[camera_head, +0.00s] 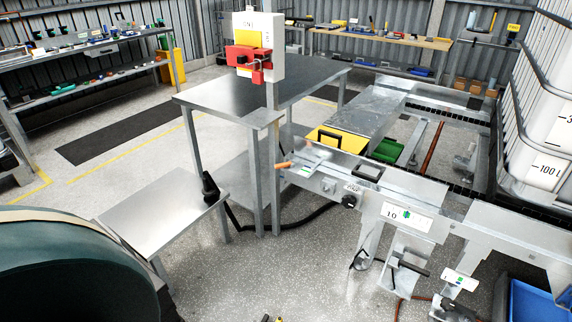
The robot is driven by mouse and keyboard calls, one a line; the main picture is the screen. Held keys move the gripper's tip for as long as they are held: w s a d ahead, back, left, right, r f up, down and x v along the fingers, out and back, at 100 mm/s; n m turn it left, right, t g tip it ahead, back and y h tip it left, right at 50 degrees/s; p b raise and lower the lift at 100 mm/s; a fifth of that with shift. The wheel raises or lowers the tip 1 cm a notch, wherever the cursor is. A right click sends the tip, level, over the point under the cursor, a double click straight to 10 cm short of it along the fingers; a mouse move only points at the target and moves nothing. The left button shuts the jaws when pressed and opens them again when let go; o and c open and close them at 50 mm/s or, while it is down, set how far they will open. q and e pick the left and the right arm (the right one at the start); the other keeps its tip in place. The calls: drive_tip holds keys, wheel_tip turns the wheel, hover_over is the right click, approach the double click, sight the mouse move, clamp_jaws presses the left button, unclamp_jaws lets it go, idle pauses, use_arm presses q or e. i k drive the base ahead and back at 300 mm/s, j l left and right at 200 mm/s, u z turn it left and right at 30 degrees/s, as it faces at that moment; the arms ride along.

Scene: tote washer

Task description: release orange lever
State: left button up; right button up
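The orange lever (284,165) is a short orange handle at the left end of the metal washer frame, beside the upright post. It sticks out to the left from a small metal plate (306,161) on the frame. Nothing is touching it. Neither of my grippers can be made out in the head view. A small dark and yellow bit shows at the bottom edge, too cut off to identify.
A white box with a red and yellow switch (248,58) is on the post. A metal table (290,82) stands behind, a lower metal shelf (160,213) to the left. A black knob (349,201) is on the frame front. Speckled floor is open in front.

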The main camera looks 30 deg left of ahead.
sight(291, 163)
drive_tip(key=i+u, duration=0.2)
drive_tip(key=i, duration=0.5)
drive_tip(key=i+u, duration=0.15)
drive_tip(key=i, duration=0.55)
drive_tip(key=i+l+u, duration=0.2)
drive_tip(key=i, duration=0.5)
drive_tip(key=j, duration=0.1)
